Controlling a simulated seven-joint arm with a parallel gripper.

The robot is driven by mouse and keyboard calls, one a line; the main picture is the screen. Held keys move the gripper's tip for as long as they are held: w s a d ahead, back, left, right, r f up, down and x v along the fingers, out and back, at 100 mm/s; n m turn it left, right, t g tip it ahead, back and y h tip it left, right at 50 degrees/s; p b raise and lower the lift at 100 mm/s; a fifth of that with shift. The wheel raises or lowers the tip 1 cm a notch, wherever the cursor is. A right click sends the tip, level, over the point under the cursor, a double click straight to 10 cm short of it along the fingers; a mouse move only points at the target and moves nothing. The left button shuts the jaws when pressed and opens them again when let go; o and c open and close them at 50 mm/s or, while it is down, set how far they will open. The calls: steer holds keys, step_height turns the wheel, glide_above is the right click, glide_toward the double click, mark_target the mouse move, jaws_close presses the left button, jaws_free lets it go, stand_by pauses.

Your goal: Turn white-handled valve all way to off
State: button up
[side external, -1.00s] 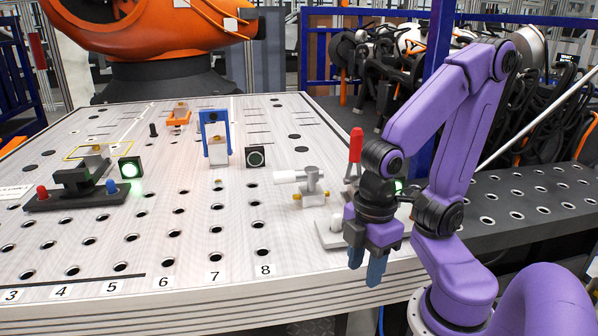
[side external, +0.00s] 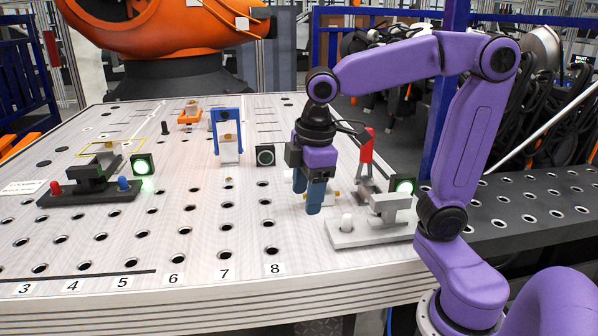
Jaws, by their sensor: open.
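The white-handled valve stands on the perforated table, mostly hidden behind my gripper in the side view. Only a bit of its body and a brass-coloured end (side external: 337,190) show to the right of the fingers. Its white handle is hidden, so its angle cannot be read. My gripper (side external: 307,200) points down in front of the valve with its blue fingers apart and nothing seen between them. Whether the fingers touch the handle cannot be told from this view.
A white plate with a grey lever (side external: 388,206) and white knob stands close right of my gripper. A red-handled clamp (side external: 366,148) stands behind. The table front left of my gripper is clear.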

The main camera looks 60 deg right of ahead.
steer(key=w+d+r+m+h, duration=0.2)
steer(key=w+d+r, duration=0.8)
steer(key=d, duration=0.3)
steer(key=shift+t, duration=0.3)
steer(key=x, duration=1.7)
steer(key=shift+w+f, duration=0.1)
jaws_close()
